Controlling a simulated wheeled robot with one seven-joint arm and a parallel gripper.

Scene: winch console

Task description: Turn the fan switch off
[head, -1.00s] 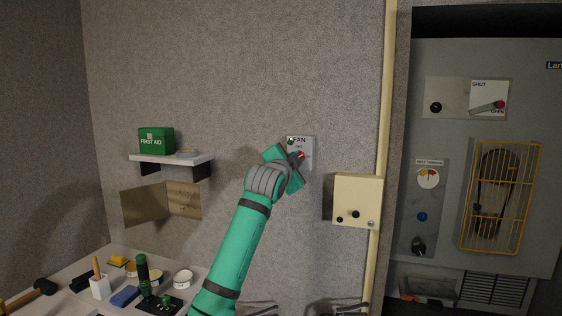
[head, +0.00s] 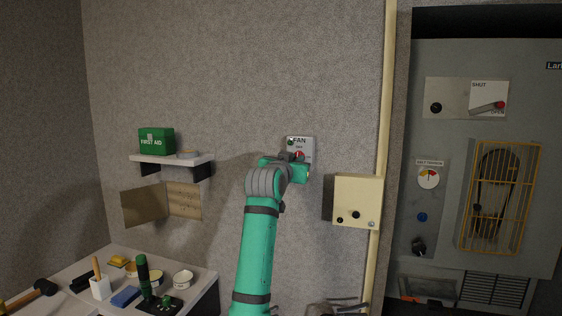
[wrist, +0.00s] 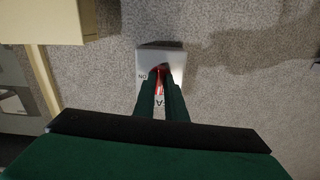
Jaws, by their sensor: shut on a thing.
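The fan switch (head: 306,143) is a pale plate labelled FAN on the grey wall, with a small green spot at its upper left and a red part in the middle. My gripper (head: 299,160) is at the plate and hides its lower part in the head view. In the wrist view the plate (wrist: 143,60) shows with ON lettering at its left. There my gripper (wrist: 161,75) has its two green fingers shut on the red switch handle (wrist: 160,82). Most of the handle is hidden between the fingers.
A cream box (head: 358,201) on a vertical pipe (head: 386,120) stands close to the right of my gripper. A shelf (head: 145,158) with a green first aid box (head: 156,141) is to the left. A cluttered bench (head: 75,300) is at lower left.

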